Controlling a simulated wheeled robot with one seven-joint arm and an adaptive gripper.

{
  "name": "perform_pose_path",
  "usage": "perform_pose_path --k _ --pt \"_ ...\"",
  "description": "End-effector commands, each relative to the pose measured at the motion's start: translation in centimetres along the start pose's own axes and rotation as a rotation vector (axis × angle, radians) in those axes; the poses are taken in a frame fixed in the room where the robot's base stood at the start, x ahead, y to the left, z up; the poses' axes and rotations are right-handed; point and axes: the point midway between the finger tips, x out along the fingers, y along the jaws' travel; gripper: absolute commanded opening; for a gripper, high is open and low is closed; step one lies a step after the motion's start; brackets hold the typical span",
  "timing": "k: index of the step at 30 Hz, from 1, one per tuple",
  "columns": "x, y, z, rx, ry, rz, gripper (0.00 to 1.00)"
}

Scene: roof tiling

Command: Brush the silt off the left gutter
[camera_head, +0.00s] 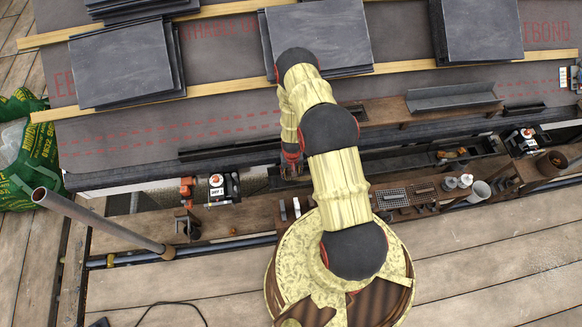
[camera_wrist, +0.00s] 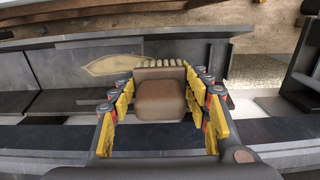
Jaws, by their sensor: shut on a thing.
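My gripper (camera_head: 292,168) is over the dark grey gutter (camera_head: 395,163) along the roof's lower edge, left of the arm's forearm. In the wrist view, my gripper (camera_wrist: 163,100) is shut on a brown brush (camera_wrist: 160,99), with its yellow-padded fingers on both sides. The brush's bristles (camera_wrist: 160,72) point toward the top of the picture. A tan patch of silt (camera_wrist: 112,65) lies on the grey gutter (camera_wrist: 70,77), just left of the bristles. The bristles overlap its right end in view; I cannot tell whether they touch it. My arm hides part of the gutter in the head view.
Stacks of slates (camera_head: 125,62) lie on the battens above. A wooden plank (camera_head: 235,222) with small tools runs below the gutter. A grey pole (camera_head: 100,222) leans at the left, beside green bags (camera_head: 22,150). A grey trough piece (camera_head: 455,97) sits on a board at the right.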

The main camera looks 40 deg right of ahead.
Motion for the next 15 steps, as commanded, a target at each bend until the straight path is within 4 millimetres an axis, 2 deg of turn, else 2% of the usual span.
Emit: perform_pose_path --k 15 --pt "-4.8 -0.6 0.8 -0.005 -0.005 0.0 0.24"
